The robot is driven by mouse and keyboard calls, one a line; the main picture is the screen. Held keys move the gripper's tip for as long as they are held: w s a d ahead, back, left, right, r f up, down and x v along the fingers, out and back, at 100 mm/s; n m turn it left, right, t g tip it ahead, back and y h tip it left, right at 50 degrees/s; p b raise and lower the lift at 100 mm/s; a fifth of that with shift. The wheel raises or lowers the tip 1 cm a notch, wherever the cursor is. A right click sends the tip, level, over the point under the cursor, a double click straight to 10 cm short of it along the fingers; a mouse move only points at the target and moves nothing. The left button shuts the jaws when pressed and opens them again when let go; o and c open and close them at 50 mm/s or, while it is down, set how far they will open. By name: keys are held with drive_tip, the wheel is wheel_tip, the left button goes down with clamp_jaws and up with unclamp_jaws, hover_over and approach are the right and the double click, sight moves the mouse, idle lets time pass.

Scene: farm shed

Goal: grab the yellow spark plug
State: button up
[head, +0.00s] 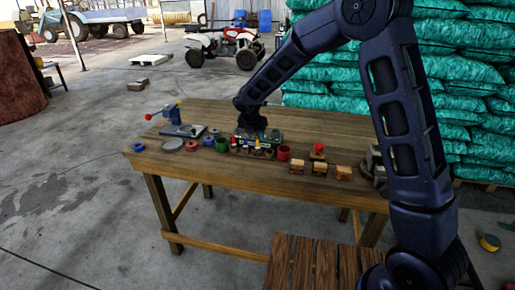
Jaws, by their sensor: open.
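A dark green holder (243,152) stands near the middle of the wooden table, with a row of small upright pieces in it. One small yellow piece (257,148) in that row looks like the yellow spark plug; it is too small to be sure. My gripper (257,135) points down right over the holder, close above or behind the row. It is open. Its fingertips are hard to make out against the dark holder, and I cannot tell whether they touch anything.
The wooden table (160,157) also bears a blue vise-like tool (181,126), a green cup (222,145), a red cup (284,153), several rings and several small wooden blocks (320,168). Stacked green sacks (460,80) stand behind at right.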

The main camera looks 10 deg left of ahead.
sight(258, 142)
drive_tip(key=shift+x, duration=2.65)
clamp_jaws()
